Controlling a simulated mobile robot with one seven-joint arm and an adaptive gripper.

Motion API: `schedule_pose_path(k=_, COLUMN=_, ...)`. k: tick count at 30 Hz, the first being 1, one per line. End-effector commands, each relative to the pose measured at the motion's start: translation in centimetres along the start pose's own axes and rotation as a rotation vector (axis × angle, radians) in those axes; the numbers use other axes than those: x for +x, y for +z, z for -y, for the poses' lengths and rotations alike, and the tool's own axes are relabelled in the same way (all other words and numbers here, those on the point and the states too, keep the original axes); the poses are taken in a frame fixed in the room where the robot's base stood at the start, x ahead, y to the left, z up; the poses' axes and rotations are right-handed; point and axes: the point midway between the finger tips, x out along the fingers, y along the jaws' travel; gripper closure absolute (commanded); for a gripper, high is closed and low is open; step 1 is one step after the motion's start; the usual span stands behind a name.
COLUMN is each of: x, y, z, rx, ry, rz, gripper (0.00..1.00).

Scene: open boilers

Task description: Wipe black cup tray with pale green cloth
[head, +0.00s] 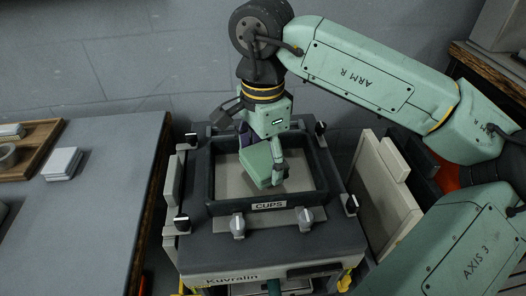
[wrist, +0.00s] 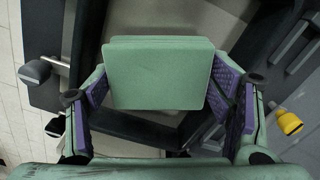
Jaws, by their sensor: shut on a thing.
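The black cup tray (head: 201,178), labelled CUPS, sits on top of the machine; it has a raised dark rim and a pale grey floor. The tray floor also shows in the wrist view (wrist: 150,17). My gripper (head: 263,160) is over the tray, pointing down. It is shut on the pale green cloth (head: 256,165), a folded flat block. In the wrist view the cloth (wrist: 158,75) sits between the two purple finger pads. I cannot tell whether the cloth touches the tray floor. The cloth and gripper hide part of the floor.
The machine (head: 262,258) has several knobs around its top. Pale panels (head: 385,185) stand at the machine's right.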

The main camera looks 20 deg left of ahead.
Motion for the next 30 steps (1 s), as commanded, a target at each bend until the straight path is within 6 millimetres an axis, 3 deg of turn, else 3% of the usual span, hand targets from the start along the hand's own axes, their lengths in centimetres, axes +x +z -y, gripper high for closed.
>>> schedule_pose_path(k=30, x=0.93, y=0.01, z=0.01, rx=0.000, ry=0.000, rz=0.000, gripper=0.48)
